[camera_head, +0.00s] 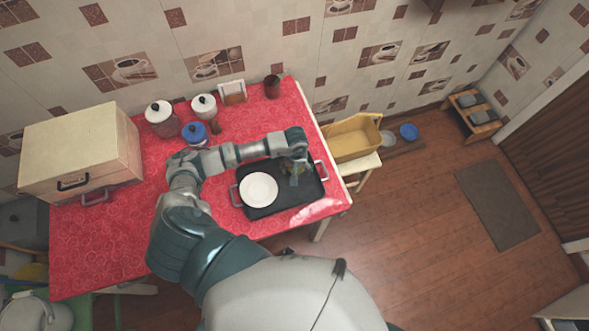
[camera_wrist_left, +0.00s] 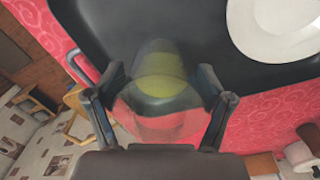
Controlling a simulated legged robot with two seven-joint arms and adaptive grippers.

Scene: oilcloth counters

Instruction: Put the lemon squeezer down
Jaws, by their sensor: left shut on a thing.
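My left gripper (camera_head: 296,168) is above the right part of a black tray (camera_head: 262,205) on the red counter. In the left wrist view my gripper (camera_wrist_left: 160,84) has one finger on each side of the lemon squeezer (camera_wrist_left: 160,100), a clear, see-through thing with a yellow-green part, and is shut on it. In the head view the squeezer (camera_head: 294,180) is small and partly hidden by the gripper. I cannot tell whether it touches the tray. A white plate (camera_head: 258,190) lies on the tray, left of the squeezer. My right gripper is not in view.
Canisters with white lids (camera_head: 160,112) and a blue canister (camera_head: 194,133) stand behind my arm. A large cream box (camera_head: 80,150) fills the counter's left end. A yellow bin (camera_head: 352,138) stands beyond the right edge. The tray's front right part (camera_head: 305,198) is bare.

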